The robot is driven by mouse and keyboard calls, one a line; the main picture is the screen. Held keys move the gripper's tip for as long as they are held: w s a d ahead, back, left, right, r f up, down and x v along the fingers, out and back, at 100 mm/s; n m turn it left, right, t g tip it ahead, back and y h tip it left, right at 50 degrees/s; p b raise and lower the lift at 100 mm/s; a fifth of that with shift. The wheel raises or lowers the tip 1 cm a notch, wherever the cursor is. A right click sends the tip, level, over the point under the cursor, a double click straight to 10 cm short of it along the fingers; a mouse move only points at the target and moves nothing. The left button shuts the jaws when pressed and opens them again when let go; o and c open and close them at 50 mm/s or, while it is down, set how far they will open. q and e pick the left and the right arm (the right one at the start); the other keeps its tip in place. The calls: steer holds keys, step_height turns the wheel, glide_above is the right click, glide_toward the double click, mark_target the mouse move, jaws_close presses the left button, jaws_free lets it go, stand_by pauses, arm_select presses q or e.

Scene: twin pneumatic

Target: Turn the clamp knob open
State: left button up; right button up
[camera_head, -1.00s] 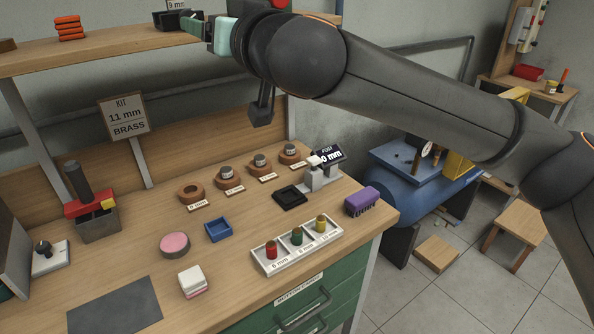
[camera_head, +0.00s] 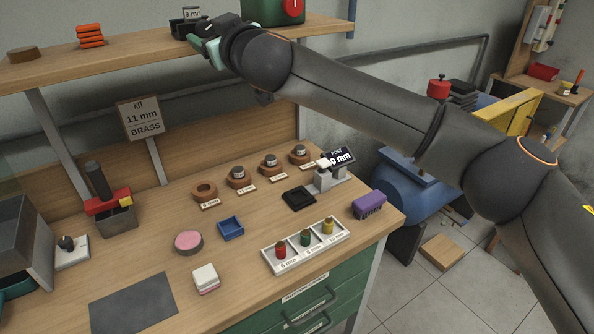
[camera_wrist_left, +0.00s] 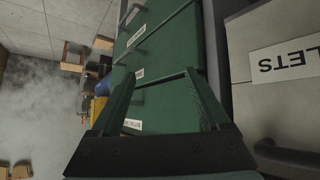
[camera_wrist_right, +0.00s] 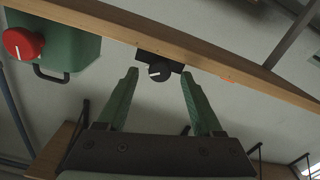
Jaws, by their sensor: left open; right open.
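A black round knob (camera_wrist_right: 159,73) with a white mark sits on a small black block (camera_wrist_right: 160,59) at the shelf edge in the right wrist view. I take it for the clamp knob. My right gripper (camera_wrist_right: 160,78) is open, with the knob between its fingertips in that view; I cannot tell whether they touch it. In the head view the right gripper (camera_head: 204,34) is at the shelf beside a dark block, partly hiding it. My left gripper (camera_wrist_left: 162,76) is open and empty, facing green drawers (camera_wrist_left: 160,100).
A green box with a red knob (camera_wrist_right: 22,44) stands along the shelf (camera_wrist_right: 215,62). Another black knob on a white plate (camera_head: 68,245) is on the bench. The bench (camera_head: 150,255) holds rings, a coloured-peg tray (camera_head: 305,247) and a purple block (camera_head: 369,204).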

steer(key=shift+p+x, duration=0.45)
steer(key=shift+x, duration=0.55)
steer(key=shift+a+m, duration=0.1)
steer(key=shift+m, duration=0.4)
steer(key=shift+m+p, duration=0.65)
steer(key=shift+m, duration=0.25)
steer(key=b+v, duration=0.6)
steer(key=v, duration=0.6)
steer(key=s+a+f+m+g+y+p, duration=0.35)
steer(key=s+f+m+g+y, duration=0.55)
steer(key=f+m, duration=0.55)
steer(key=w+d+f+m+t+h, duration=0.1)
steer(key=d+f+m+t, duration=0.4)
steer(key=m, duration=1.1)
steer(key=w+d+f+m+t+h, duration=0.1)
steer(key=d+f+m+t+h, duration=0.3)
steer(key=m, duration=1.3)
steer(key=d+f+t, duration=0.1)
steer(key=d, duration=0.3)
steer(key=shift+w+t+p, duration=0.2)
steer(key=shift+t+p, duration=0.1)
steer(key=shift+p, duration=0.1)
